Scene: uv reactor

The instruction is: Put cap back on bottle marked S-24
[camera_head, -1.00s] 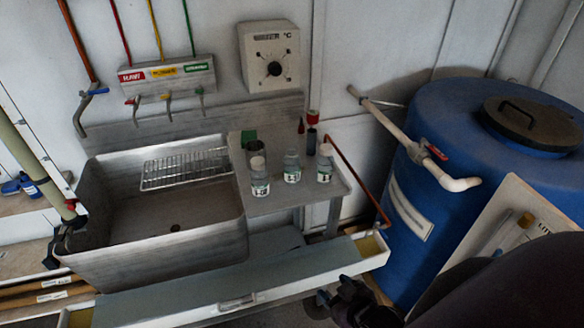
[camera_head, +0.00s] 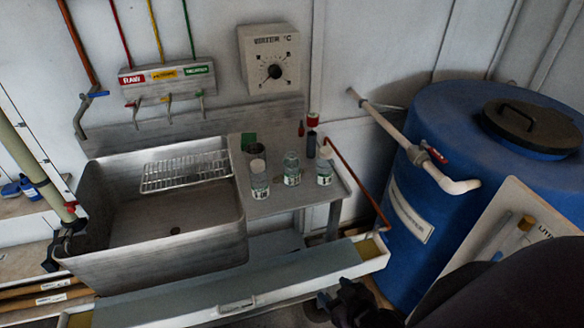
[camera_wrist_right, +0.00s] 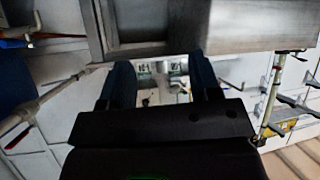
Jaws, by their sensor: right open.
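Three small clear bottles with pale labels stand upright on the metal drainboard (camera_head: 275,205) right of the sink. The left bottle (camera_head: 259,183) and the right bottle (camera_head: 323,174) have white caps. The middle bottle (camera_head: 291,172) shows a greyish, clear top and seems uncapped. The label marks are too small to read, so I cannot tell which is S-24. I cannot make out a loose cap. My right gripper (camera_head: 342,300) is in front of the bench, below and right of the bottles. Its fingers are apart and empty in the right wrist view (camera_wrist_right: 163,80). My left gripper is not in view.
A sink (camera_head: 160,215) with a wire rack (camera_head: 186,171) is left of the bottles. A dark cup (camera_head: 260,150) and small red-topped items (camera_head: 312,135) stand behind them. A brown pipe (camera_head: 360,183) slants past the drainboard's right side. A blue tank (camera_head: 425,170) stands right.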

